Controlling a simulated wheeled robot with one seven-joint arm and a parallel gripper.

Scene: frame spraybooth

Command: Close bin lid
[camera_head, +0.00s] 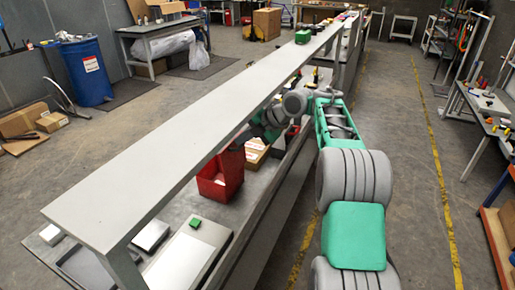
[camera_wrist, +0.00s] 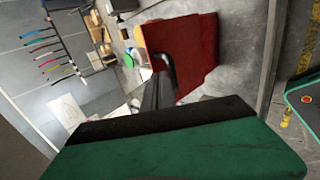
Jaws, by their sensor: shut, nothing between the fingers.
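The red bin (camera_head: 212,187) stands on the lower bench surface beneath the long grey shelf. Its front shows, and a red panel, seemingly the lid, rises at its back right; the shelf hides part of it. In the wrist view the red bin (camera_wrist: 187,52) fills the upper middle as dark red panels; I cannot tell lid from wall there. My gripper (camera_wrist: 163,65) is shut and empty, its dark fingers overlapping the lower left edge of the red panels. I cannot tell whether they touch. In the head view my arm reaches under the shelf and the gripper is hidden.
The long grey shelf (camera_head: 190,130) lies close above my arm and the bin. A cardboard box (camera_head: 256,153) stands just right of the bin. A small green block (camera_head: 195,222) and a pale panel (camera_head: 188,257) lie nearer on the bench. The aisle floor (camera_head: 395,130) is clear.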

